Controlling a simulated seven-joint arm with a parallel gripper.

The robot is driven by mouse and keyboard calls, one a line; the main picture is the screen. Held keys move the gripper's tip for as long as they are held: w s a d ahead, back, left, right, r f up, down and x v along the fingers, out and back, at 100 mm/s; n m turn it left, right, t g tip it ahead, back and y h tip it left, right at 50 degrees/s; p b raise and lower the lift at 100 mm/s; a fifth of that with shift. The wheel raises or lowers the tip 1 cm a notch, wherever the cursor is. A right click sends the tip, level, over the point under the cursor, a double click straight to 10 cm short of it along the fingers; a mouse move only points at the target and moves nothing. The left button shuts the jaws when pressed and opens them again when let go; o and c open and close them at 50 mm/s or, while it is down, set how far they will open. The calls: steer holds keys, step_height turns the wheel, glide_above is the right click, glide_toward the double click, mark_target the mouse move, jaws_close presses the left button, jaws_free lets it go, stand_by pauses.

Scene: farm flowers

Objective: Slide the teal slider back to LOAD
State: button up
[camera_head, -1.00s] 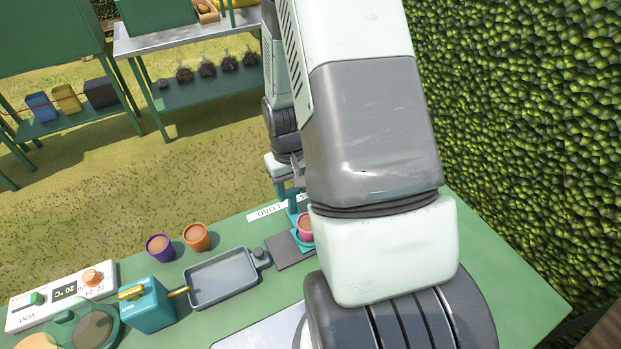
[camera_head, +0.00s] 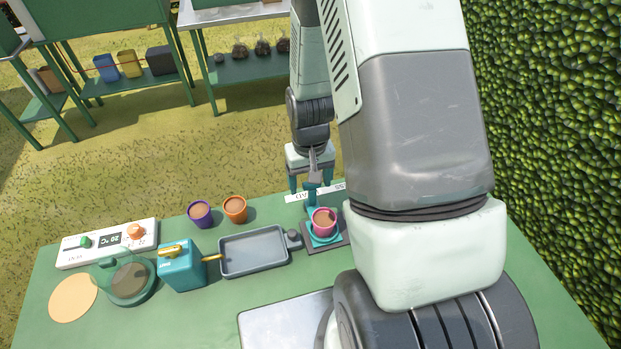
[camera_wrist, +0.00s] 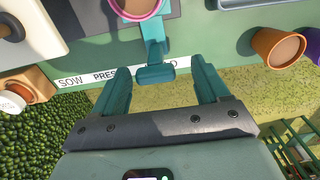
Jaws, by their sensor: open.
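The teal slider (camera_head: 331,238) carries a pink pot (camera_head: 323,222) of soil. In the wrist view, the pot (camera_wrist: 136,5) is cut off at the top and the slider's teal bar (camera_wrist: 153,45) ends in a wide handle (camera_wrist: 155,73). My gripper (camera_wrist: 160,67) is open, one finger on each side of this handle. My gripper (camera_head: 310,187) also shows in the head view.
A grey tray (camera_head: 254,251) with a round knob is left of the slider. Purple (camera_head: 200,214) and orange (camera_head: 235,209) pots stand behind it. A teal watering can (camera_head: 182,265) and a white control panel (camera_head: 107,243) are farther left. My arm hides the table's right side.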

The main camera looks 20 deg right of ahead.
step_height(320, 180, up, 11)
stand_by(0.5)
steer(key=shift+f, duration=0.1)
steer(key=s+a+r+t, duration=0.1)
steer(key=s+r+t, duration=0.35)
steer(key=r, duration=1.15)
steer(key=s+a+r+t, duration=0.1)
steer(key=s+r, duration=0.7)
steer(key=s, duration=0.4)
steer(key=shift+s+a+r, duration=0.15)
steer(key=shift+s+r, duration=0.15)
steer(key=shift+s, duration=0.1)
